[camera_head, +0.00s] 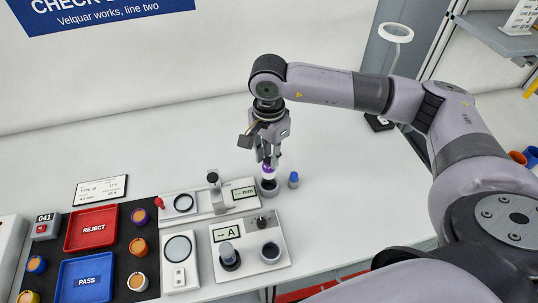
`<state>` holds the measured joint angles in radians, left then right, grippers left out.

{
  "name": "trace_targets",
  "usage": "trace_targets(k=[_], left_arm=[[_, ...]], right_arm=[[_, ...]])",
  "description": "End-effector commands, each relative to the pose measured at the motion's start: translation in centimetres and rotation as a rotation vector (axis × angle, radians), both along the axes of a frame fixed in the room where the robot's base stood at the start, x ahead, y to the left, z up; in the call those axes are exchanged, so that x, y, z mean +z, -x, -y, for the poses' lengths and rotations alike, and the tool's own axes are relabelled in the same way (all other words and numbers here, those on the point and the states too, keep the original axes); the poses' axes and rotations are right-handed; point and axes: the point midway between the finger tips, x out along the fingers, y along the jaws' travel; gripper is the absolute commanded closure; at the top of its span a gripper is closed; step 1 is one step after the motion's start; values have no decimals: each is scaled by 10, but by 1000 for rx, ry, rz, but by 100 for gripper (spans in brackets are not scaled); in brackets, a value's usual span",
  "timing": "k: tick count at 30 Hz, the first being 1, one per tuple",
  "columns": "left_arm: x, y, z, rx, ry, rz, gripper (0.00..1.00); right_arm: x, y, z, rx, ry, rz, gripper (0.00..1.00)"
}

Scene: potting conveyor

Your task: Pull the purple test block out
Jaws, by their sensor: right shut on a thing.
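The purple test block (268,170) is small, with a purple top and a pale lower part. It stands at a round dark grey holder (268,188) on the white bench. My right gripper (267,163) points down from above and is shut on the block's top. The fingers hide part of the purple. I cannot tell how deep the block's lower end sits in the holder. My left gripper is not in view.
A small blue-topped piece (293,180) stands close right of the holder. A gauge with an mm display (243,192) lies to the left, and a meter panel (250,243) in front. Red REJECT (92,228) and blue PASS (86,280) trays lie further left.

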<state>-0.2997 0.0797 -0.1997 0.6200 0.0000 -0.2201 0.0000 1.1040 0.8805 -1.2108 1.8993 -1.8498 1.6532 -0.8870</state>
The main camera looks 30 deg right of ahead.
Motion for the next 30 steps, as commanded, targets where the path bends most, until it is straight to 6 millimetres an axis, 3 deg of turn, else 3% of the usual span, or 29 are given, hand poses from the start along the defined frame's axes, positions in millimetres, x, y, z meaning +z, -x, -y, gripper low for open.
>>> trace_targets(k=[16,30], left_arm=[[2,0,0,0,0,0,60],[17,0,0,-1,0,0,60]], right_arm=[[5,0,0,0,0,1,100],[38,-1,0,-1,-1,2,100]])
